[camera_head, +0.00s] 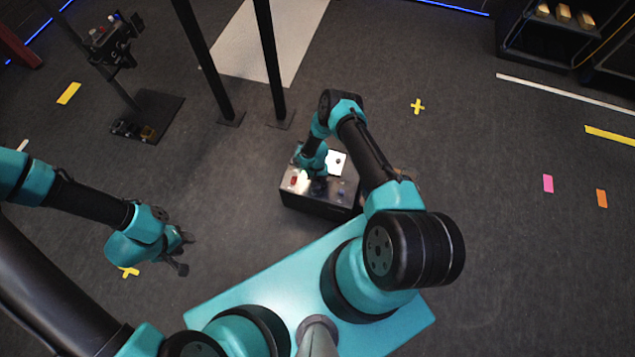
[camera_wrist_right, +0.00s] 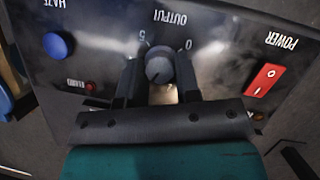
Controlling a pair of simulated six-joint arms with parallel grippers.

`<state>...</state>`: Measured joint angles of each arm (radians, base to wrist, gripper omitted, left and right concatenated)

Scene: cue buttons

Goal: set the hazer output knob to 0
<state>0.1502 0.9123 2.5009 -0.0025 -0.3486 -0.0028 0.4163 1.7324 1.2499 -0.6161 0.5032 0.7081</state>
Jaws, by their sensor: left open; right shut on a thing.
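The hazer (camera_head: 310,207) is a dark box on the floor in the middle of the head view. In the right wrist view its panel (camera_wrist_right: 100,35) shows upside down. The grey round output knob (camera_wrist_right: 158,66) sits under the word OUTPUT, between the marks 5 and 0. My right gripper (camera_wrist_right: 158,78) is shut on the knob, one dark finger on each side. Where the knob points I cannot tell. In the head view my right gripper (camera_head: 319,182) is over the panel, partly hidden by its arm. My left gripper (camera_head: 182,254) is open and empty at the left.
The panel also has a red POWER switch (camera_wrist_right: 265,79), a blue HAZE button (camera_wrist_right: 57,45) and a small red FLUID light (camera_wrist_right: 90,86). A stand with a dark base (camera_head: 147,115) and two black posts (camera_head: 270,60) stand behind. Floor right of the hazer is mostly clear.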

